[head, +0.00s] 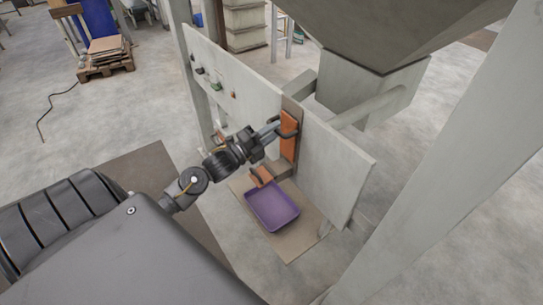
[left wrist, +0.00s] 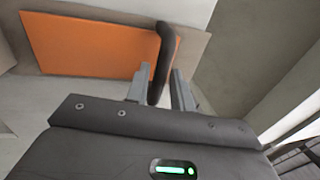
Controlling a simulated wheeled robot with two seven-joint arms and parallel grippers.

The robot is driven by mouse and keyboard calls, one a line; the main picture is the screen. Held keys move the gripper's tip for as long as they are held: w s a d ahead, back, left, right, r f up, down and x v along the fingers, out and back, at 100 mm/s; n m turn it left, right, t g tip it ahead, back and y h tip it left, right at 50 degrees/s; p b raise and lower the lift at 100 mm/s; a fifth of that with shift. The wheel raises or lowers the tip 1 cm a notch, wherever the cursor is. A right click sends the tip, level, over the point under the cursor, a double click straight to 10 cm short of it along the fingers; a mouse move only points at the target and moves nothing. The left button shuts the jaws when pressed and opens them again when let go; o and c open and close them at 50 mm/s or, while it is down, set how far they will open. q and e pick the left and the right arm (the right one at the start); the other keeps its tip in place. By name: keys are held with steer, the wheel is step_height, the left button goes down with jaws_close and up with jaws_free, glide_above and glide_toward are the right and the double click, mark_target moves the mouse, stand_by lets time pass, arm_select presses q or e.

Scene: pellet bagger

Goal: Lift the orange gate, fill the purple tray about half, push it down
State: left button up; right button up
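The orange gate (head: 289,138) is an upright panel in a brown frame on the pale machine wall. In the left wrist view the gate (left wrist: 95,45) fills the upper left, with its dark bar handle (left wrist: 165,45) standing off it. My left gripper (head: 285,129) is at the gate's upper part. The purple tray (head: 272,207) sits upright below and in front of the gate. No pellets show in it. My right gripper is not in view.
The tray stands on a brown board (head: 291,249). A grey hopper (head: 385,45) hangs behind the wall. A thick pale post (head: 440,150) crosses the right side.

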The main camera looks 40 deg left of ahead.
arm_select(q)
jaws_close()
step_height(320, 180, up, 5)
steer(key=p, duration=0.3)
steer(key=shift+f+p, duration=0.1)
steer(key=shift+p, duration=0.3)
steer(key=shift+f, duration=0.15)
stand_by(0.8)
stand_by(5.7)
